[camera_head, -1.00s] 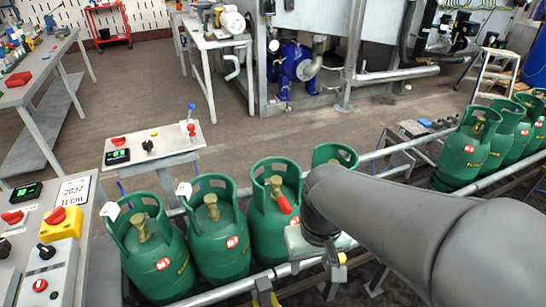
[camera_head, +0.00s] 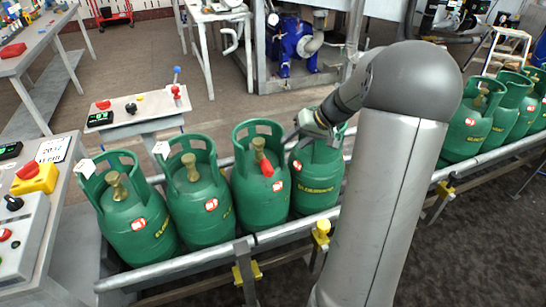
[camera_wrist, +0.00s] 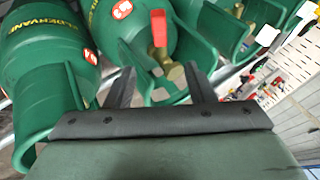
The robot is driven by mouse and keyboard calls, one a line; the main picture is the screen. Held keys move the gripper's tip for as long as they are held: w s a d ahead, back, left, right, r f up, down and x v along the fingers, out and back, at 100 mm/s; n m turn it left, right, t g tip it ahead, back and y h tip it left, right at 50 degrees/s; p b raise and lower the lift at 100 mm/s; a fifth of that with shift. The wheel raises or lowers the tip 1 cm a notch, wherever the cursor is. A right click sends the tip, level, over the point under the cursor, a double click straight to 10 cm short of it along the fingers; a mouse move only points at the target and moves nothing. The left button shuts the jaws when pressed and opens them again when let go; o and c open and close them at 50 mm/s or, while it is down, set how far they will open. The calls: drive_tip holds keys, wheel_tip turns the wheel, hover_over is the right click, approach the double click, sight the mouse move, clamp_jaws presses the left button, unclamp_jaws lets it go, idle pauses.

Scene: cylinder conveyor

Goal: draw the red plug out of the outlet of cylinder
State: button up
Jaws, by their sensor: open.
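The red plug (camera_head: 267,167) sticks out of the brass valve outlet of a green cylinder (camera_head: 258,203), the third from the left in the near row. In the wrist view, the red plug (camera_wrist: 158,28) shows beyond my fingers, attached to the brass valve (camera_wrist: 172,70). My gripper (camera_wrist: 160,78) is open, and nothing is held between its fingers. The plug lies past the fingertips, apart from them. In the head view, my gripper (camera_head: 308,124) is above the neighbouring cylinder (camera_head: 318,178), right of the plug; its fingers are hard to make out there.
Two more green cylinders (camera_head: 200,208) stand to the left on the railed conveyor (camera_head: 190,272), and several more (camera_head: 468,125) to the right. Guard collars surround the valves closely. A control panel (camera_head: 40,190) stands at the left and a small console (camera_head: 140,122) behind the row.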

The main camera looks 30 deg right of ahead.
sight(268, 163)
drive_tip(key=x, duration=1.4)
drive_tip(key=shift+w+a+f, duration=0.1)
drive_tip(key=shift+a+f, duration=0.1)
drive_tip(key=shift+f, duration=0.15)
clamp_jaws()
